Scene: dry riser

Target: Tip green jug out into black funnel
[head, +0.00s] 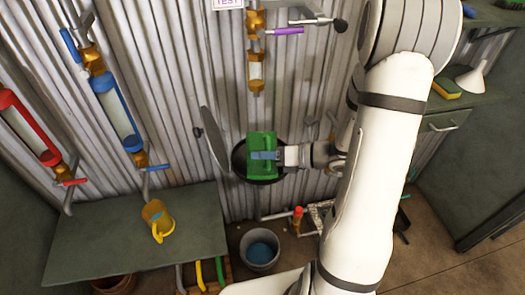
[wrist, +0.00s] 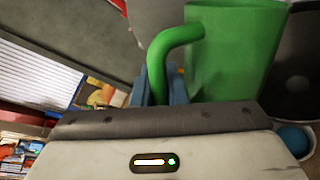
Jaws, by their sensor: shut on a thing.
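The green jug (head: 262,139) is in front of the corrugated wall, over the black funnel (head: 240,162) as seen in the head view. The funnel's dark rim shows around the jug's left side and below it. My gripper (head: 264,155) comes from the right, its blue fingers shut on the jug's handle. In the wrist view the jug (wrist: 235,45) and its curved handle (wrist: 168,52) stand beyond the blue fingers (wrist: 166,88). The jug's inside is hidden, and I cannot tell how far it is tilted. A dark surface at the wrist view's right may be the funnel.
A round grey lid (head: 215,140) stands raised left of the funnel. A grey bucket (head: 260,250) with blue contents is on the floor below. A yellow jug (head: 157,220) sits on the left bench (head: 95,250). Pipes with valves line the wall. A white funnel (head: 472,79) is on the right shelf.

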